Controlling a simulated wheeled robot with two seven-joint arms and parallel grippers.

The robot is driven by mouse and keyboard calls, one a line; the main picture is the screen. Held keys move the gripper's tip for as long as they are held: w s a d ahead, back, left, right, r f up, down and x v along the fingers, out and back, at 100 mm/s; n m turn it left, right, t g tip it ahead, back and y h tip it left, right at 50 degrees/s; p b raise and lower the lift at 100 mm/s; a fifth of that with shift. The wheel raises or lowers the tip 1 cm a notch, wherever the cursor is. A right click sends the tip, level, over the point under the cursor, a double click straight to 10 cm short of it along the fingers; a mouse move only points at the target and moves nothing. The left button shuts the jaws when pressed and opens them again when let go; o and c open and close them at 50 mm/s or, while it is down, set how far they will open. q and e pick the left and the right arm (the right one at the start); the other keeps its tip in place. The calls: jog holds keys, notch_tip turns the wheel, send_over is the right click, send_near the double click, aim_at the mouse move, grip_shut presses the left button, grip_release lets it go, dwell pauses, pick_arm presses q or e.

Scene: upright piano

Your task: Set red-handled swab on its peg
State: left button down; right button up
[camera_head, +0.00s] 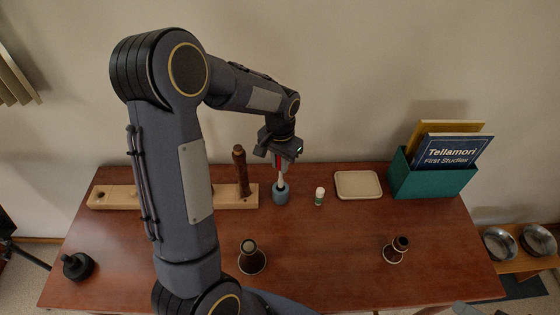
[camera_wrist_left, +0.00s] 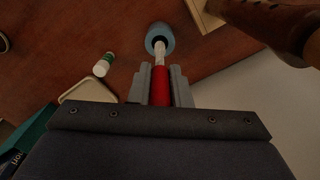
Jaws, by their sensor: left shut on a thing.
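My left gripper (camera_head: 283,152) points down over the back of the table and is shut on the red handle of the swab (camera_wrist_left: 160,86). The red handle lies between the two grey fingers in the left wrist view (camera_wrist_left: 160,90). The swab's pale lower part points down at a small blue-grey round holder (camera_head: 281,194), which also shows in the left wrist view (camera_wrist_left: 160,36). The pale end overlaps the holder's opening; I cannot tell how deep it sits. No separate peg is clearly visible. My right gripper is not clearly seen.
A wooden rack (camera_head: 225,196) with an upright brown wooden piece (camera_head: 241,172) stands left of the holder. A small white-green bottle (camera_head: 319,197), cream tray (camera_head: 357,184) and teal book box (camera_head: 434,181) are right. Dark brown pieces (camera_head: 251,260) (camera_head: 396,250) stand in front.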

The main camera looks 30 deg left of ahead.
aim_at(280, 181)
pick_arm(q)
jog(key=shift+f+b, duration=2.35)
jog(key=shift+f, duration=0.65)
dwell(1.7)
jog(key=c, duration=1.3)
grip_release()
notch_tip(280, 181, up, 8)
jog(key=shift+f, duration=0.25)
jog(key=shift+r, duration=0.2)
